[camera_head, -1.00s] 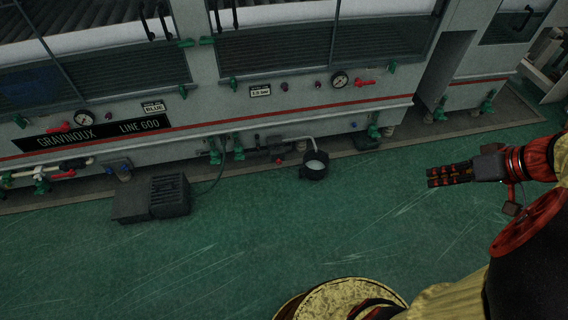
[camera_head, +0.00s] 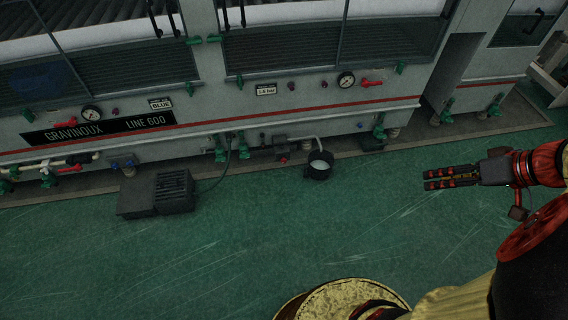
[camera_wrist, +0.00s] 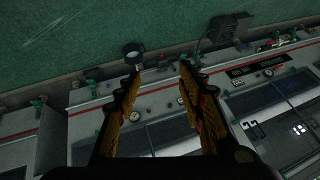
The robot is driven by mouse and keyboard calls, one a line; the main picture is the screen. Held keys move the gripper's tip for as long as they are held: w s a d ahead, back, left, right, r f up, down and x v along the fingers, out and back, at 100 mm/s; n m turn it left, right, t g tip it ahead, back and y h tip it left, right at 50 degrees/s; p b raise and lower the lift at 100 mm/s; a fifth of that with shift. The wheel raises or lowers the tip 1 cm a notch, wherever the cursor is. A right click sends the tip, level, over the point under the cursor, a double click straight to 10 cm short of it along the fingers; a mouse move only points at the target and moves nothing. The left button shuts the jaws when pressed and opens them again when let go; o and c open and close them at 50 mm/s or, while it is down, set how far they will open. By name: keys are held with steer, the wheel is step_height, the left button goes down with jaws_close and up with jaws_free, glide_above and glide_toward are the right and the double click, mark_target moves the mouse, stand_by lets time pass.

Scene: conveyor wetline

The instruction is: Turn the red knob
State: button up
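Several red parts show on the grey machine front, and I cannot tell which is the task's red knob. Small dark red round knobs (camera_head: 291,86) sit on the upper panel. A red lever handle (camera_head: 372,83) is right of a gauge. A small red knob (camera_head: 283,160) is low, on the pipework left of a black bucket (camera_head: 318,166). My gripper (camera_head: 426,180) is over the green floor at the right, apart from the machine and pointing left. In the wrist view its two fingers (camera_wrist: 160,69) are spread with nothing between them.
Green valves (camera_head: 219,150) and pipes stick out along the machine's foot. A dark box (camera_head: 173,190) with a cable stands on the floor at left. More red levers (camera_head: 68,169) are at far left. The green floor (camera_head: 330,235) before the machine is clear.

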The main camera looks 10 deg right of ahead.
steer(key=s, duration=0.6)
stand_by(0.3)
steer(key=shift+a, duration=0.1)
stand_by(0.3)
